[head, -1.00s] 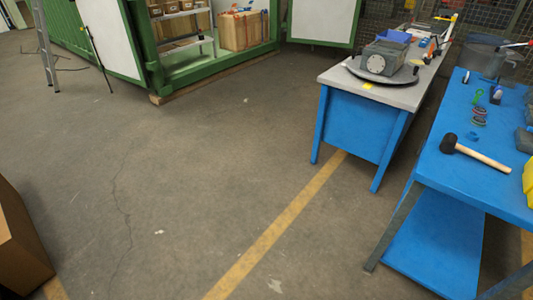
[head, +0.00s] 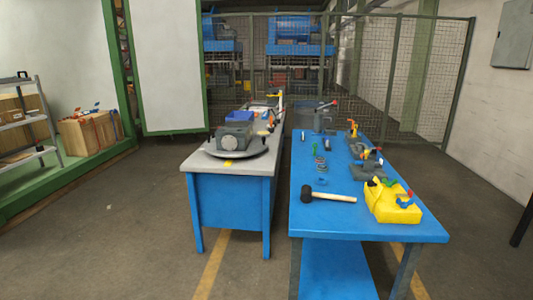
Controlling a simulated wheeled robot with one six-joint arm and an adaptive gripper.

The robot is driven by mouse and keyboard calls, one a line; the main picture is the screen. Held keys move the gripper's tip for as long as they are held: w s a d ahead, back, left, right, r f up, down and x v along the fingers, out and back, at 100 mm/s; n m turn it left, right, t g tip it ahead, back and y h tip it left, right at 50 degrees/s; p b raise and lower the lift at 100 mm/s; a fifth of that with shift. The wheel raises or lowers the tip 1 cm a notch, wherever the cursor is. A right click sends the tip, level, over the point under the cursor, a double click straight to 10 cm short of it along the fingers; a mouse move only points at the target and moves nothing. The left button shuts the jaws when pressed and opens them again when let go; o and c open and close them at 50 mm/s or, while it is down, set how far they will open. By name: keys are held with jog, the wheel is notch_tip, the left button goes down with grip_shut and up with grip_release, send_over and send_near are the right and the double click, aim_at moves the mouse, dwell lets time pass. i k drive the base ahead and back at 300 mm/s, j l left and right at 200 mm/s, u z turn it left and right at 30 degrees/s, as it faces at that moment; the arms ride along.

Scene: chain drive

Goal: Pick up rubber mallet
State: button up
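The rubber mallet (head: 328,197) lies on its side on the blue workbench (head: 338,226), near the bench's left edge. Its black head points left and its pale wooden handle points right, toward a yellow container. Nothing covers the mallet. My gripper is not in view.
The yellow container (head: 391,204) stands right of the mallet with small coloured items at its top. Several small tools lie further back on the bench. A grey-topped table (head: 196,163) stands to the left. The floor (head: 130,236) in the left foreground is clear. A mesh fence (head: 375,75) closes the back.

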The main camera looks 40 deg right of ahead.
aim_at(306, 194)
jog(key=z, duration=1.65)
